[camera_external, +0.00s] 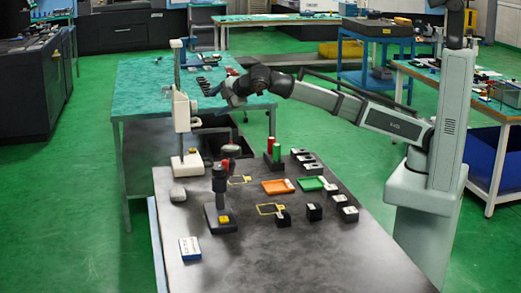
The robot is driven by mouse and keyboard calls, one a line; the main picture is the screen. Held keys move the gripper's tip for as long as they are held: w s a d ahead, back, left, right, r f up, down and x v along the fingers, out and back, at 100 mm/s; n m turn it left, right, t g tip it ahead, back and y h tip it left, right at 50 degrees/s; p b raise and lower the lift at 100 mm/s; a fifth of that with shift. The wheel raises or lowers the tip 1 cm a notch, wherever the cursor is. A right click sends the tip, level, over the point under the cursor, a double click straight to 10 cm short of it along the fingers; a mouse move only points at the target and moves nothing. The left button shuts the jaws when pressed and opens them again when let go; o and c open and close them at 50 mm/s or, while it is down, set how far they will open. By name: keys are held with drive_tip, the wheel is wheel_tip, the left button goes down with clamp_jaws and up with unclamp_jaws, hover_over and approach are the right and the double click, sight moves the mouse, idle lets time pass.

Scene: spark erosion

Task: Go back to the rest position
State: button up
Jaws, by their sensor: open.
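My arm stretches from its grey column on the right, out to the left above the far part of the dark work table (300,262). My gripper (213,91) is at the arm's end, small in the view, above the table's far left area and beside the white stand (184,125). It is open, and no object shows between its fingers.
On the table are an orange tray (277,187), a green tray (311,184), several black blocks (314,212), red and green cylinders (276,153), a dark upright device (220,200) and a white-blue box (190,248). The table's front right is clear. A teal-topped table (140,90) stands behind.

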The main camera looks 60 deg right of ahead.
drive_tip(key=w+d+f+g, duration=0.1)
drive_tip(key=w+d+f, duration=0.3)
drive_tip(key=f, duration=0.6)
drive_tip(key=w+d+f+m+g, duration=0.1)
drive_tip(key=w+d+f+g, duration=0.15)
drive_tip(key=d+f, duration=0.55)
drive_tip(key=w+d+f, duration=0.3)
drive_tip(key=f, duration=0.9)
drive_tip(key=s+d+f+m+g+y, duration=0.1)
drive_tip(key=s+d+f+m+g, duration=0.1)
drive_tip(key=d+f, duration=1)
drive_tip(key=s+d+f+m+g+y, duration=0.1)
drive_tip(key=s+d+f+m+g, duration=0.15)
drive_tip(key=d+f, duration=1)
drive_tip(key=s+d+f+m+g, duration=0.1)
drive_tip(key=s+d+f+m, duration=0.1)
drive_tip(key=s+f, duration=0.6)
drive_tip(key=s+d+f+m+g, duration=0.1)
drive_tip(key=s+d+f+m, duration=0.15)
drive_tip(key=s+f, duration=0.55)
drive_tip(key=s+d+f+m+g, duration=0.1)
drive_tip(key=s+g, duration=0.3)
drive_tip(key=s, duration=1.1)
drive_tip(key=s+d+f+m+g+h, duration=0.1)
drive_tip(key=s+d+m+g, duration=0.2)
drive_tip(key=s, duration=1.2)
drive_tip(key=shift+s+d+m+g, duration=0.2)
drive_tip(key=shift+d+m+g, duration=0.05)
drive_tip(key=shift+m+g, duration=0.25)
drive_tip(key=shift+f, duration=0.1)
